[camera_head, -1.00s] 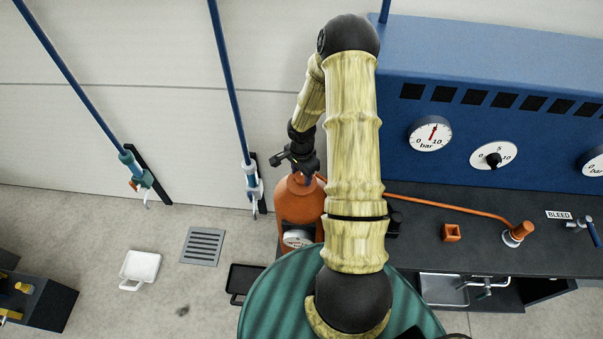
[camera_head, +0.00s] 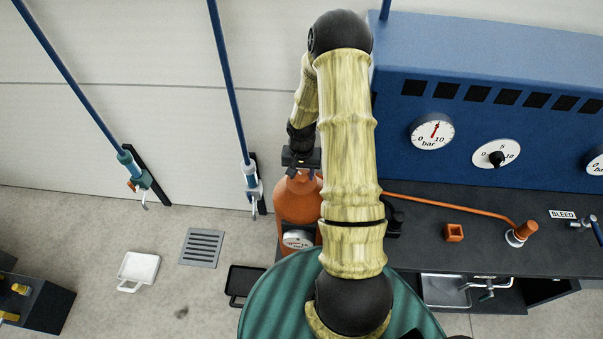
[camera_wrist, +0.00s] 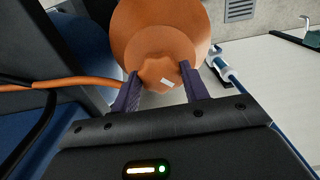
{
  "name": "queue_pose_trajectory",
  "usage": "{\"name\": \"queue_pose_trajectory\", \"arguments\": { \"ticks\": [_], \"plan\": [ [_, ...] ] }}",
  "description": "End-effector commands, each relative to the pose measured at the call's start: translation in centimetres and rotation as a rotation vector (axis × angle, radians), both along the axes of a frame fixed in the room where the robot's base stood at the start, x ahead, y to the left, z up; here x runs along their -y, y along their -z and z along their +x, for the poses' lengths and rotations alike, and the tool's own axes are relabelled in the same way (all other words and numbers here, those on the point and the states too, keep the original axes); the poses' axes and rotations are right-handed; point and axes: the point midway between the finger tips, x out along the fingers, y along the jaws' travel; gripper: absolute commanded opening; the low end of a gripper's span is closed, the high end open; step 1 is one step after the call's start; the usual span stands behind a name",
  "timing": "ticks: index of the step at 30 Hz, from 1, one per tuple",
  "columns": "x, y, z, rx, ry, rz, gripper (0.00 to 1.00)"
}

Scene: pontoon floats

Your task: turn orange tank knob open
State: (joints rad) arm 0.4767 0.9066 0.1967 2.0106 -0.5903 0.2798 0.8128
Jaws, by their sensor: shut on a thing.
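The orange tank (camera_head: 297,203) stands left of the dark bench, partly behind my arm, with a round gauge (camera_head: 298,239) on its front. Its orange lobed knob (camera_wrist: 160,72) shows in the wrist view on top of the tank, with a small white mark on it. My gripper (camera_wrist: 162,87) is shut on the knob, one dark finger on each side. In the head view my gripper (camera_head: 301,165) is over the tank's top, and the knob is mostly hidden there.
An orange hose (camera_head: 450,201) runs from behind my arm along the bench to an orange fitting (camera_head: 521,233). A blue panel with dials (camera_head: 490,110) stands behind the bench. A blue pole (camera_head: 231,90) is left of the tank. A black tray (camera_head: 243,283) lies on the floor nearby.

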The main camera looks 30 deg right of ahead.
Motion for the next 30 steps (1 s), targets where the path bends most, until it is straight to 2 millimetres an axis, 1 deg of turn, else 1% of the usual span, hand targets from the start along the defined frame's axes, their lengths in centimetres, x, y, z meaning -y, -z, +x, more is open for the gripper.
{"name": "queue_pose_trajectory", "arguments": {
  "ticks": [30],
  "plan": [
    [0.03, -0.25, 0.24, 0.005, -0.967, -0.003, 0.22]
  ]
}}
